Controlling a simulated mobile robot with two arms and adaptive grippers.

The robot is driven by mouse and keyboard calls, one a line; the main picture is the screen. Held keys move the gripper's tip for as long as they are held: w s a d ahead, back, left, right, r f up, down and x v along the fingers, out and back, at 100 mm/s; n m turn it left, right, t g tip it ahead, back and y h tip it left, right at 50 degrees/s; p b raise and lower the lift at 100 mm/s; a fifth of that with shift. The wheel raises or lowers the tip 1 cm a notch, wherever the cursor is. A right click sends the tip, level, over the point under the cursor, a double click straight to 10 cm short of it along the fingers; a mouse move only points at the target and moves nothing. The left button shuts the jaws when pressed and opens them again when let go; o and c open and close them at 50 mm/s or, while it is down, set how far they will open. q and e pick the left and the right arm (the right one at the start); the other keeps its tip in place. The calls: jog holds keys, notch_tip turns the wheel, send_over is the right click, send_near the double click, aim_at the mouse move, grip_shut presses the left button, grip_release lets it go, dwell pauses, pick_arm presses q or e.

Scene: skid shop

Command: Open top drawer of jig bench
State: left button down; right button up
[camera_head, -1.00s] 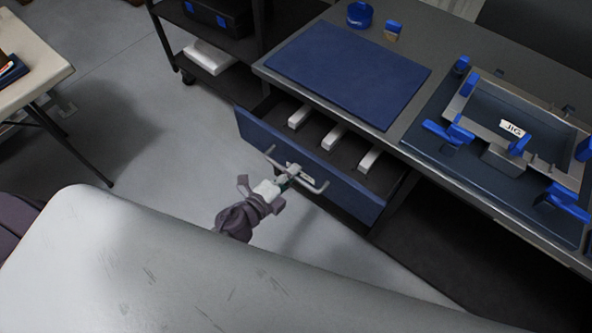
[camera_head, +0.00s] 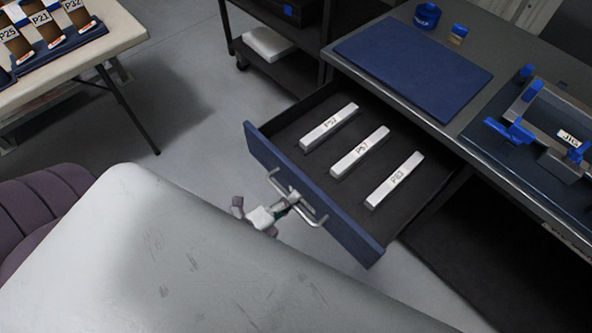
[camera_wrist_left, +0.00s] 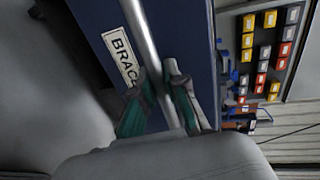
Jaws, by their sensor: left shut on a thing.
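The top drawer (camera_head: 262,146) of the jig bench (camera_head: 440,118) is pulled well out, with a blue front and a dark inside. Three pale labelled bars (camera_head: 360,152) lie apart in it. A silver bar handle (camera_head: 313,218) runs along the front. My left gripper (camera_head: 285,205) is shut on the handle near its middle. In the left wrist view, the gripper's green-padded fingers (camera_wrist_left: 160,106) sit around the handle (camera_wrist_left: 143,40), beside a label (camera_wrist_left: 121,57) that starts with "BRAC". My right gripper is not in view.
A blue mat (camera_head: 412,66) and a jig fixture (camera_head: 560,130) with blue clamps lie on the bench top. A dark shelf cart (camera_head: 270,40) stands behind. Open floor lies left of the drawer.

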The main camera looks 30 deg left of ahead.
pick_arm(q)
jog(key=shift+s, duration=0.25)
jog(key=c, duration=1.2)
grip_release()
jog(key=shift+w, duration=0.1)
jog(key=v, duration=1.2)
